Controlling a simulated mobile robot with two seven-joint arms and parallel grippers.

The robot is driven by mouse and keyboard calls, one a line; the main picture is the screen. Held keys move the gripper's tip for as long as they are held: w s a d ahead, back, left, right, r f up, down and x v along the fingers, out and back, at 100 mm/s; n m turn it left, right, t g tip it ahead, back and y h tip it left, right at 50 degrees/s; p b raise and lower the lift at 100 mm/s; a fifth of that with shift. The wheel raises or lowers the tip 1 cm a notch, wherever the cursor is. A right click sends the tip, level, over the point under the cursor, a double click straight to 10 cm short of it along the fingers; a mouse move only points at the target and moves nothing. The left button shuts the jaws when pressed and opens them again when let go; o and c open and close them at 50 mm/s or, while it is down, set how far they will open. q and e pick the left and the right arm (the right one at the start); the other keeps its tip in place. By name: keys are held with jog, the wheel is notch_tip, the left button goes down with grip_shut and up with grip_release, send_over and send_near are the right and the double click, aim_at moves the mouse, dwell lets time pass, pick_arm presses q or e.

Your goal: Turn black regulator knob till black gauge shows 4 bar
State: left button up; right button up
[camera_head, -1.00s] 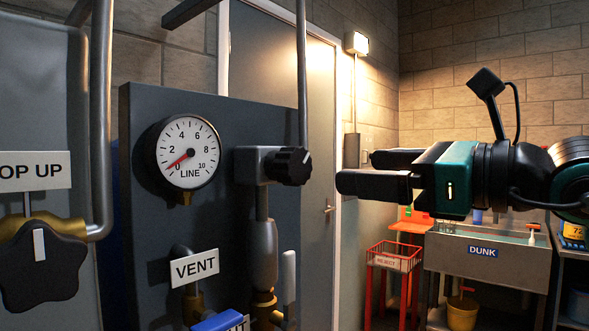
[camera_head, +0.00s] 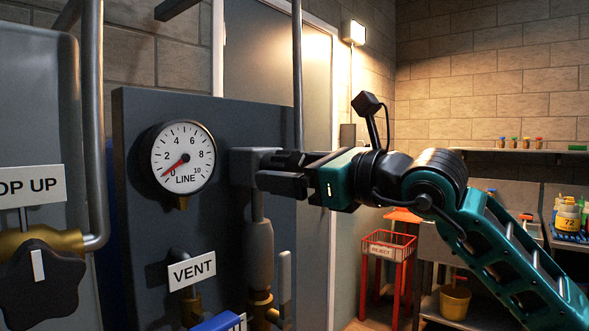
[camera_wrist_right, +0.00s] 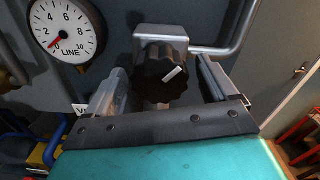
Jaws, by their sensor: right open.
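The black gauge (camera_head: 184,158), with a white dial marked LINE, sits on the grey panel; its red needle points near 0. It also shows in the right wrist view (camera_wrist_right: 64,30). The black regulator knob (camera_wrist_right: 160,76), with a white pointer mark, is on its grey body (camera_head: 248,166). In the head view the knob is hidden behind my right gripper (camera_head: 268,172). In the right wrist view my right gripper (camera_wrist_right: 165,85) is open, with its fingers on either side of the knob; I cannot tell whether they touch it. My left gripper is not in view.
A VENT sign (camera_head: 192,271) and a blue handle (camera_head: 216,322) are below the gauge. A vertical pipe (camera_head: 297,75) runs above the regulator. A dark star-shaped knob (camera_head: 40,285) is at the left. A red REJECT basket (camera_head: 388,247) stands farther back at right.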

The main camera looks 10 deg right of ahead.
jog(key=shift+c, duration=0.4)
